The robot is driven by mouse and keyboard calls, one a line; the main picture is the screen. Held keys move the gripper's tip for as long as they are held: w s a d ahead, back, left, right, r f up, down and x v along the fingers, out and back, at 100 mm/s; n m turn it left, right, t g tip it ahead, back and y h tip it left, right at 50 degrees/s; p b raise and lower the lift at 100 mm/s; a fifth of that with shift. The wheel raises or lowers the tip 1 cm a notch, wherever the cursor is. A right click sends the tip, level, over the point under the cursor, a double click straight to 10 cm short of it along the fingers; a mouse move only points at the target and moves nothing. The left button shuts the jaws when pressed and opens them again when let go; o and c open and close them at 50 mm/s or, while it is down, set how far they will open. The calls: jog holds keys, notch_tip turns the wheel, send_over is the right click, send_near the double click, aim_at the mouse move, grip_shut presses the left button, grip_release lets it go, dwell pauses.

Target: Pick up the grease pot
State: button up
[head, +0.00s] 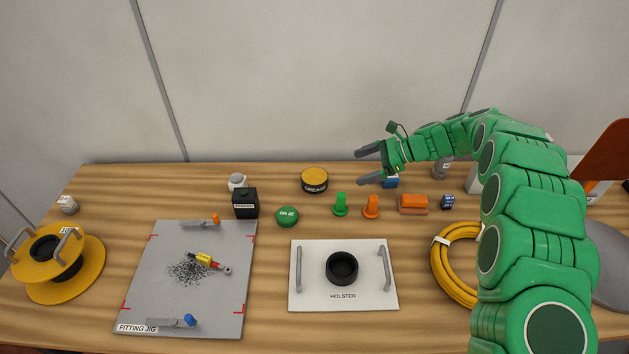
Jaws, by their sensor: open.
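The grease pot (314,180) is a short round tin, dark around the side with a yellow top and lettering on its side. It stands upright at the back middle of the table (420,176). My gripper (359,167) is to the right of the pot, with its two grey fingers pointing left towards it. The fingers are apart, nothing shows between them, and they do not touch the pot. I cannot tell its exact height above the table.
A green round tin (287,217), a green nozzle (341,204) and an orange nozzle (371,207) stand in front. A black box (245,203) is left of the pot. The holster plate (306,302) and fitting jig (170,240) lie nearer. The wall (300,80) rises behind.

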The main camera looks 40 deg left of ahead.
jog(key=m+g+y, duration=0.1)
send_near(318, 176)
jog(key=shift+s+a+f, duration=0.35)
jog(key=shift+a+f, duration=0.15)
jog(key=shift+a, duration=0.1)
jog(key=shift+s+a+f, duration=0.4)
jog(key=shift+a+f, duration=0.1)
jog(key=shift+a, duration=0.1)
jog(key=shift+r+x, duration=0.15)
jog(key=shift+x, duration=1.75)
jog(key=shift+r+x, duration=0.15)
jog(key=shift+x, duration=1.75)
jog(key=shift+s, duration=0.2)
jog(key=shift+c, duration=0.5)
jog(key=c, duration=1.1)
jog(key=shift+r, duration=0.1)
